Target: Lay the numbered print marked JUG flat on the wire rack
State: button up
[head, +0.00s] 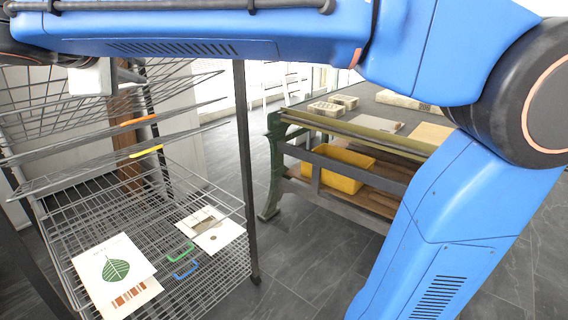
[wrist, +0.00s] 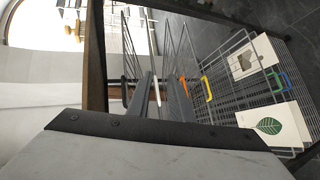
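The wire rack (head: 245,262) stands at the left in the head view, with several wire shelves raised above a lower one. It also shows in the wrist view (wrist: 222,48). My gripper (head: 128,76) is at the rack's upper part, below my blue arm. Its fingers appear as dark shapes in the wrist view (wrist: 160,98); I cannot tell their opening or whether they hold anything. No print marked JUG can be made out. A green-leaf print (head: 112,268) and a print with a brown picture (head: 203,220) lie on the low shelf; their lettering is too small to read.
Other sheets partly show beneath these prints. A green handle (head: 180,253) and a blue handle (head: 186,270) lie between them. Shelf edges carry orange (head: 138,120) and yellow (head: 146,152) tabs. A green-framed press table (head: 290,135) holds a yellow tray (head: 340,172). Grey floor separates rack and table.

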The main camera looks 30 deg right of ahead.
jog(key=s+d+f+m+g+y, duration=0.1)
jog(key=s+d+f+m+g, duration=0.2)
jog(key=d+f, duration=0.6)
jog(key=s+d+f+m+g+y, duration=0.1)
jog(key=s+d+f+g, duration=0.1)
jog(key=s+d+f, duration=0.6)
jog(key=s+d+f+m+g+y, duration=0.1)
jog(key=s+f+m, duration=0.3)
jog(key=f, duration=0.6)
jog(key=s+d+f+m+g+y, duration=0.1)
jog(key=s+f+m+y, duration=0.2)
jog(key=s+f, duration=0.5)
notch_tip(320, 180, down, 3)
jog(key=shift+d+f+m+y, duration=0.2)
jog(key=shift+m+y, duration=0.2)
jog(key=shift+y, duration=0.2)
jog(key=shift+w, duration=0.1)
